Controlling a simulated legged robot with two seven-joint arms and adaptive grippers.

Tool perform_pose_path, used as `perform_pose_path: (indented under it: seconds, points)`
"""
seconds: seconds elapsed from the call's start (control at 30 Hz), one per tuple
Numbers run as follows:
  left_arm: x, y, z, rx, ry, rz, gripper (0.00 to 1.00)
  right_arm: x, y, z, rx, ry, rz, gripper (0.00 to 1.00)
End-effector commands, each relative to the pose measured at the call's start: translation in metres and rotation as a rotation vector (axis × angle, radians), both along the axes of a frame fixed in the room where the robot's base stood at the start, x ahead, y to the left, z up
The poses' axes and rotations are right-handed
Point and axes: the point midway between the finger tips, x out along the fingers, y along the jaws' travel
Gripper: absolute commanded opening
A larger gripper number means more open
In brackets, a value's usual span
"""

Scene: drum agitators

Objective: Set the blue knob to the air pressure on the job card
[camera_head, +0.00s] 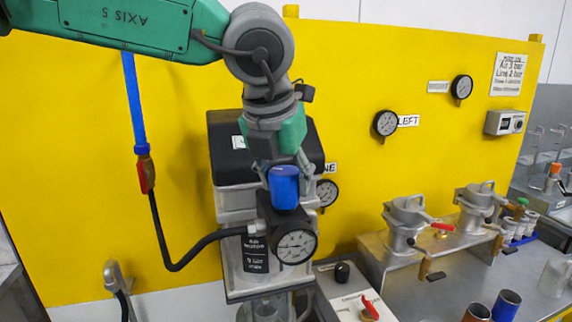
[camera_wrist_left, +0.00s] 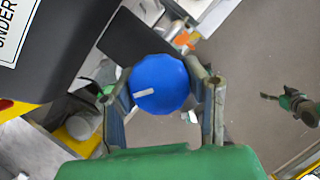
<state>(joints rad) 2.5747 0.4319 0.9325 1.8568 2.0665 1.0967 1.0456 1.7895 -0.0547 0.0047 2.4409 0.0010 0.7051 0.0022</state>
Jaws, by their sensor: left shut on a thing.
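The blue knob (camera_head: 284,187) stands on top of the black regulator, with a round gauge (camera_head: 296,246) on its front. The gauge's numbers are too small to read. My left gripper (camera_head: 285,172) points down, shut on the knob. In the left wrist view, the blue knob (camera_wrist_left: 160,85) sits between the two fingers, its white mark pointing to the lower left. The job card (camera_head: 508,74) hangs at the upper right of the yellow panel; it appears to read Air 3 bar and Line 2 bar. My right gripper is not in the head view; a green-grey part at the wrist view's right edge may be it.
A grey unit with a black top (camera_head: 222,140) stands right behind the regulator. A black hose (camera_head: 185,262) runs in from the left. Several wall gauges, including one labelled LEFT (camera_head: 386,123), are on the panel. Metal pots (camera_head: 408,222) and cups stand on the right bench.

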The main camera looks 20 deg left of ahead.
Motion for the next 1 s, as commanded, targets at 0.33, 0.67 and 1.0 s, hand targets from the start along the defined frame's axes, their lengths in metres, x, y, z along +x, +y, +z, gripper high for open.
perform_pose_path:
  seconds: [0.33, 0.67, 1.0]
  points:
    - [0.003, 0.001, 0.005, -0.005, -0.01, -0.286, 0.11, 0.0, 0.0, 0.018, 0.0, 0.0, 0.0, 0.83]
    - [0.003, 0.001, 0.004, -0.004, -0.012, -0.449, 0.11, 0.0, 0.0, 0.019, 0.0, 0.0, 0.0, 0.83]
    - [0.003, 0.0, 0.005, -0.002, -0.014, -0.496, 0.11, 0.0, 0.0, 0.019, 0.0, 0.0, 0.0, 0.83]
